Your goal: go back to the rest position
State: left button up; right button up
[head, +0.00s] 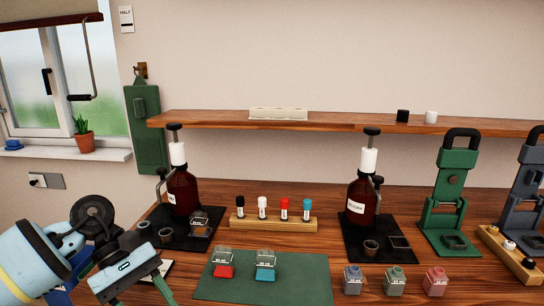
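My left gripper (141,292) comes in at the lower left, pointing down, with its two fingers apart and nothing visible between them. Its fingertips are near or past the bottom edge. It is left of the green mat (300,290) and in front of the left black tray. My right gripper is not in view. On the green mat stand two clear square bottles, one with a red base (223,264) and one with a teal base (265,266).
Brown pump bottles (182,190) (362,195) stand on black trays. A wooden rack (272,224) holds several capped vials. Small blue (352,280), green (395,281) and pink (435,282) bottles stand at front. Green (453,185) and grey (525,185) presses are right.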

pick_arm(q)
jog(key=s+d+f+n+t+h+p, duration=0.1)
jog(key=s+d+n+t+h+p, duration=0.35)
jog(key=d+n+h, duration=1.05)
jog(key=s+a+f+n+t+y+p, duration=0.15)
jog(key=f+n+t+y, duration=0.3)
jog(key=n, duration=0.65)
jog(key=s+a+f+n+t+y, duration=0.35)
jog(key=n+t+y, duration=0.2)
jog(key=n, duration=0.55)
jog(key=s+a+f+n+t+y+p, duration=0.15)
jog(key=f+n+t+y, duration=0.4)
jog(key=n, duration=0.65)
jog(key=s+a+f+n+g+y, duration=0.2)
jog(key=s+f+n, duration=0.3)
jog(key=s, duration=0.5)
jog(key=s+a+f+n+g+y+p, duration=0.1)
jog(key=s+a+f+n+g, duration=0.3)
jog(key=s, duration=0.6)
notch_tip(320, 180, down, 2)
jog(key=shift+a+f+n+g+y, duration=0.1)
jog(key=shift+a+n+g+y, duration=0.2)
jog(key=shift+a+n+y, duration=0.65)
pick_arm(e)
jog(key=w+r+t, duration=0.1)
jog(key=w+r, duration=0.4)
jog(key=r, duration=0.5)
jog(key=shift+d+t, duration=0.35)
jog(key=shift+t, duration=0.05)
